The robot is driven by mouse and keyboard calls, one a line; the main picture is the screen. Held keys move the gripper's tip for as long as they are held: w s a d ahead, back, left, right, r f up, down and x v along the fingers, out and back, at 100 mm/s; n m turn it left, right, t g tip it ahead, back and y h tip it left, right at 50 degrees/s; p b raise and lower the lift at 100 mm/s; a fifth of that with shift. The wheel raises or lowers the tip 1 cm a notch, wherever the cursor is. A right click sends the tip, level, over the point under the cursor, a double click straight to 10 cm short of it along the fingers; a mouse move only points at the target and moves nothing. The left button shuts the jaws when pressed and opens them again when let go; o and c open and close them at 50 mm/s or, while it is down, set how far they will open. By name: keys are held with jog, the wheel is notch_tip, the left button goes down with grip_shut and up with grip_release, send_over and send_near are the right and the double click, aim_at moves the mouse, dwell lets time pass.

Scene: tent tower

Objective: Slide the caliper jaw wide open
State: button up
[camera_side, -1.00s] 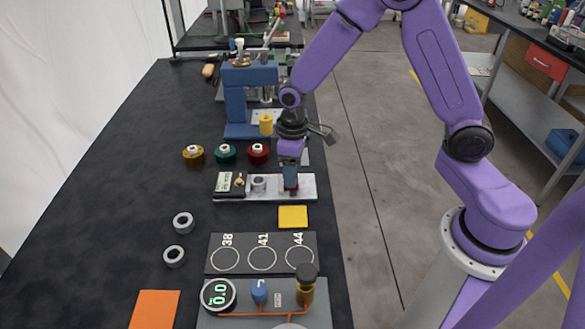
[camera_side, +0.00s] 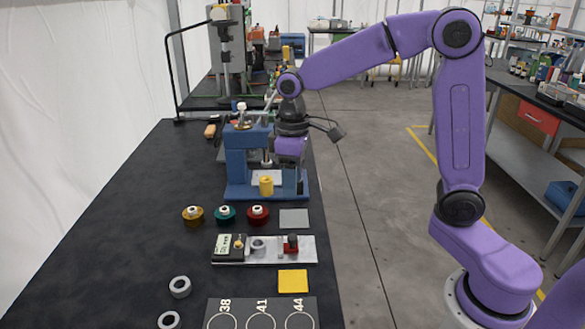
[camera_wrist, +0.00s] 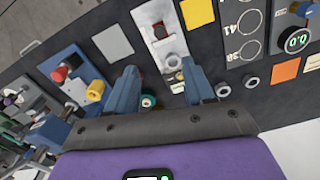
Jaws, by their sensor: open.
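The caliper is a silver plate (camera_side: 275,258) lying across the bench. A dark block with a display (camera_side: 229,246) is at its left end. The red jaw with a black knob (camera_side: 291,245) stands towards the right end, with a clear gap between it and the block. A grey ring (camera_side: 258,244) sits between them, nearer the block. The wrist view also shows the red jaw (camera_wrist: 159,31) and the ring (camera_wrist: 171,60). My gripper (camera_wrist: 161,68) is open and empty, raised above and behind the caliper in front of the blue press, apart from the jaw.
A blue press (camera_side: 236,160) with a yellow cylinder (camera_side: 266,186) stands behind. Yellow (camera_side: 193,214), teal (camera_side: 225,214) and red (camera_side: 258,213) round pieces stand between. A yellow pad (camera_side: 293,281) and loose grey rings (camera_side: 180,287) lie in front. The bench's left side is clear.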

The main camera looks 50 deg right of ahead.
notch_tip(320, 180, up, 2)
jog(key=shift+r, duration=0.1)
dwell(0.4)
jog(key=s+d+f+n, duration=0.1)
jog(key=s+f+n, duration=0.1)
jog(key=s, duration=1)
jog(key=s+d+f+n, duration=0.1)
jog(key=s+f+n, duration=0.2)
jog(key=s, duration=1)
jog(key=shift+s+d+n, duration=0.15)
jog(key=shift+d+n, duration=0.05)
jog(key=shift+n, duration=0.4)
